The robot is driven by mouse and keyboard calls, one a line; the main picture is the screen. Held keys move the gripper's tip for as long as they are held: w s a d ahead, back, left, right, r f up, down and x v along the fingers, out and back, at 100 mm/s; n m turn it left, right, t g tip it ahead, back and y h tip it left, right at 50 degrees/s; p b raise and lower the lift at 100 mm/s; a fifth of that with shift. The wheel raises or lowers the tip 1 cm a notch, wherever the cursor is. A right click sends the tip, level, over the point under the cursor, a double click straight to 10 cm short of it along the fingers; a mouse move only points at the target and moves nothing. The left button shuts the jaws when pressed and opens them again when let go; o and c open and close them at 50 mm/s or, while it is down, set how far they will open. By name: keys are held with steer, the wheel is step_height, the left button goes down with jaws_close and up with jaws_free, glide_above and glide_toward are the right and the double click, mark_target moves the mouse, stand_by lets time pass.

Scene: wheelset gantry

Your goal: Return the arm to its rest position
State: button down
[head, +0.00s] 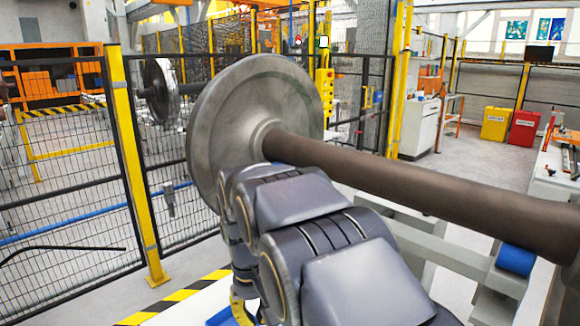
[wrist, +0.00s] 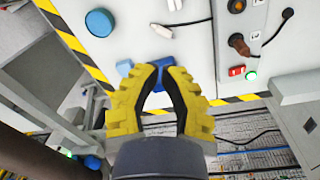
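In the head view my grey arm links fill the lower middle, in front of the wheelset, and hide most of the gripper.
A large wheel (head: 225,110) on a brown axle (head: 420,190) spans the head view behind my arm. Mesh fencing with a yellow post (head: 135,160) stands left. The panel carries a blue button (wrist: 99,22), a dark plug (wrist: 239,43) and a red switch (wrist: 236,71).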

steer(key=s+d+r+m+g, duration=0.1)
steer(key=s+d+r+m, duration=0.15)
steer(key=s+d, duration=1)
steer(key=s+d+f+m+g, duration=0.1)
steer(key=s+d, duration=0.2)
steer(key=s, duration=1.1)
steer(key=shift+s+m+y, duration=0.25)
steer(key=shift+m+y, duration=0.05)
steer(key=shift+m, duration=0.05)
steer(key=shift+f, duration=0.1)
